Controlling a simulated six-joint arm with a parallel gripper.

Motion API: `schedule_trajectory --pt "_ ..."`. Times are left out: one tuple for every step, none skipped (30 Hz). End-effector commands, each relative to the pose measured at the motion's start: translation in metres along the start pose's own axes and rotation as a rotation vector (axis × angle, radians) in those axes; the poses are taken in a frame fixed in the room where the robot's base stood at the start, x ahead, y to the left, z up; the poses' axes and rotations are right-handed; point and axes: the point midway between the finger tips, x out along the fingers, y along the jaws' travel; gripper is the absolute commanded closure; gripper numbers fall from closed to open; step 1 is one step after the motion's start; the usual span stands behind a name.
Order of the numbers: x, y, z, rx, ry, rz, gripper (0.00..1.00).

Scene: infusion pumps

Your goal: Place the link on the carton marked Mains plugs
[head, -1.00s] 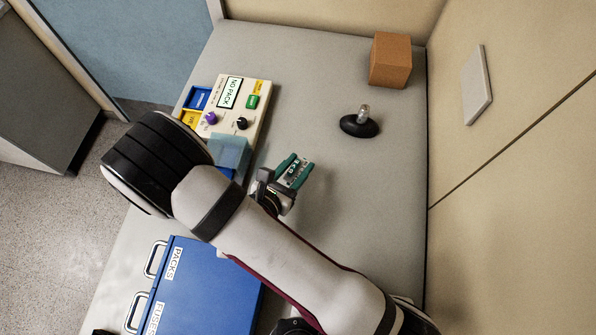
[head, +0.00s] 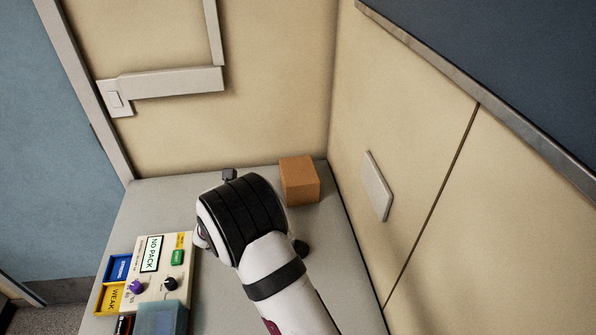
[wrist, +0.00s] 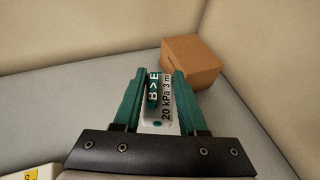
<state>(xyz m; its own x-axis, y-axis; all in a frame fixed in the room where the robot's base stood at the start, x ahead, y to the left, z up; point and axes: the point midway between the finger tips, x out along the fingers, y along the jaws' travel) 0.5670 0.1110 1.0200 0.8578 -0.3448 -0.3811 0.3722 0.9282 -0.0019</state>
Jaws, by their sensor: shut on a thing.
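My gripper (wrist: 158,78) shows in the wrist view with its green fingers shut on a pale link (wrist: 158,112). The link bears the text "B > E" and "20 kPa 3 m". A plain brown carton (wrist: 194,60) stands just beyond the fingertips, slightly right of them, in the wrist view. It also stands in the back right corner of the bench in the head view (head: 299,181). I see no "Mains plugs" marking on its visible faces. In the head view my arm hides the link and most of the gripper.
Walls close in behind and right of the carton.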

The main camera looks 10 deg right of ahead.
Motion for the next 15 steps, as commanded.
schedule_trajectory --pt "0.024 -0.014 0.023 0.009 -0.005 -0.008 1.00" --pt "0.036 -0.022 0.036 0.008 -0.005 -0.008 1.00" --pt "0.052 -0.033 0.052 0.008 -0.005 -0.007 1.00" --pt "0.061 -0.041 0.063 0.007 -0.005 -0.007 1.00" --pt "0.070 -0.049 0.073 0.007 -0.006 -0.007 1.00" --pt "0.080 -0.059 0.085 0.006 -0.004 -0.007 1.00" --pt "0.086 -0.066 0.092 0.006 -0.003 -0.007 1.00" --pt "0.091 -0.072 0.098 0.005 -0.003 -0.007 1.00" --pt "0.096 -0.078 0.105 0.005 -0.003 -0.007 1.00" --pt "0.099 -0.082 0.108 0.005 -0.001 -0.006 1.00" --pt "0.101 -0.084 0.110 0.005 -0.001 -0.006 1.00" --pt "0.105 -0.087 0.109 0.003 0.001 -0.006 1.00" --pt "0.108 -0.088 0.104 0.000 0.003 -0.006 1.00" --pt "0.111 -0.088 0.097 0.001 0.005 -0.007 1.00" --pt "0.115 -0.089 0.087 0.000 0.006 -0.006 1.00"
